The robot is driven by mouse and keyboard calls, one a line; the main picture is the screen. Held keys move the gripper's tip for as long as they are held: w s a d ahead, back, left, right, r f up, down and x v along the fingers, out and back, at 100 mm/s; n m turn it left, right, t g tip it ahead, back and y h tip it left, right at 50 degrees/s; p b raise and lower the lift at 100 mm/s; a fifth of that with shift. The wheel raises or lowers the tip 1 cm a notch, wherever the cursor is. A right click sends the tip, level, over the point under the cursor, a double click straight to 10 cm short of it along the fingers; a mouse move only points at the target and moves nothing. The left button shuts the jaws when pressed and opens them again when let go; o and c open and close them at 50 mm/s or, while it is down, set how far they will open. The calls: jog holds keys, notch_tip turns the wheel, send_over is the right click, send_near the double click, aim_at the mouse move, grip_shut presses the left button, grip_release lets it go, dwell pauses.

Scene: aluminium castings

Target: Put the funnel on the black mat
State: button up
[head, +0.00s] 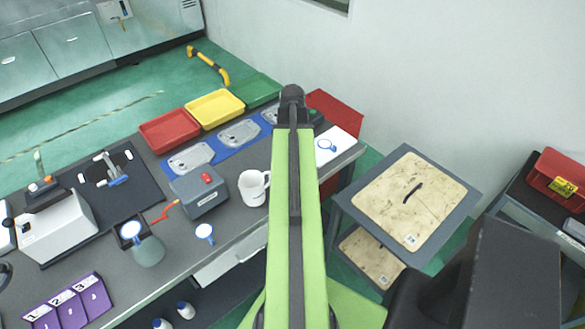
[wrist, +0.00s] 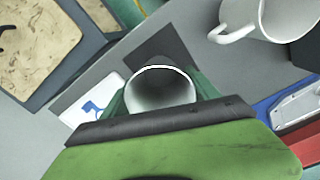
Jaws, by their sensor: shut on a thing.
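A grey funnel (wrist: 160,92) with a pale round rim shows in the wrist view, its wide mouth towards the camera. My gripper (wrist: 161,84) is shut on it, with green finger parts on both sides. The funnel's lower end is hidden. In the head view, my raised arm hides the gripper and the funnel. A large black mat (head: 136,190) lies on the left part of the bench, with a metal tool on it. In the wrist view, a dark rectangular patch (wrist: 184,45) lies beyond the funnel; I cannot tell whether it is a mat or shadow.
A white mug (head: 252,188) stands left of my arm, beside a grey box (head: 199,196) with a red button. A white card (head: 337,147) lies right of my arm. Red (head: 170,132) and yellow (head: 215,109) trays line the back. A side table (head: 372,190) stands right.

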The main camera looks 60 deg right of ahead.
jog(key=shift+w+f, duration=0.1)
jog(key=shift+w, duration=0.1)
notch_tip(320, 180, down, 4)
jog(key=b, duration=0.4)
jog(key=shift+f, duration=0.2)
jog(key=shift+r, duration=0.25)
jog(key=shift+f, duration=0.2)
jog(key=o, duration=1.5)
jog(key=shift+r, duration=0.1)
notch_tip(320, 180, up, 12)
jog(key=p, duration=1.2)
jog(key=shift+r, duration=0.1)
